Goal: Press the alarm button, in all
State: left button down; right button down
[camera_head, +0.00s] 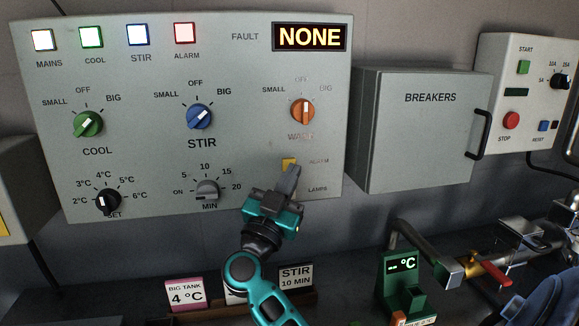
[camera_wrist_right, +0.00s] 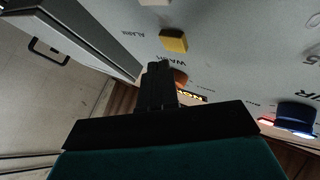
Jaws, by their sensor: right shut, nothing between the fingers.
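The alarm button (camera_head: 289,163) is a yellow square on the grey control panel, beside the word ALARM. It also shows in the right wrist view (camera_wrist_right: 173,41), just beyond the fingertips. My right gripper (camera_head: 293,170) is shut and empty, its fingertips overlapping the button's lower edge in the head view. In the right wrist view the dark fingers (camera_wrist_right: 158,70) point at the panel with a small gap to the button in the picture; I cannot tell whether they touch it. The alarm lamp (camera_head: 185,33) glows pale pink. My left gripper is not in view.
The orange wash knob (camera_head: 303,110) is above the button, and the LAMPS label (camera_head: 317,189) is below. The breakers box (camera_head: 415,135) projects to the right. The fault display (camera_head: 310,37) reads NONE. Sign cards and a green thermometer (camera_head: 400,280) stand below.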

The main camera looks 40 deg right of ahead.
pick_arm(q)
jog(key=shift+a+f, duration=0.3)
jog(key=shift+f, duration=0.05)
pick_arm(e)
jog(key=shift+w, duration=0.1)
pick_arm(q)
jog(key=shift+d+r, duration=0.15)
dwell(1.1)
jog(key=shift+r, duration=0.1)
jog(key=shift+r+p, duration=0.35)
jog(key=shift+p, duration=0.1)
pick_arm(e)
jog(key=shift+w+d, duration=0.25)
jog(key=shift+w, duration=0.1)
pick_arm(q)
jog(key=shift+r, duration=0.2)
pick_arm(e)
jog(key=shift+w+d, duration=0.2)
jog(key=shift+w, duration=0.2)
pick_arm(q)
jog(key=shift+p, duration=0.3)
pick_arm(e)
jog(key=shift+s, duration=0.1)
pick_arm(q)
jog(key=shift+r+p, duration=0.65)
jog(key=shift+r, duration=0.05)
pick_arm(e)
jog(key=shift+s+a, duration=0.4)
jog(key=shift+s, duration=0.25)
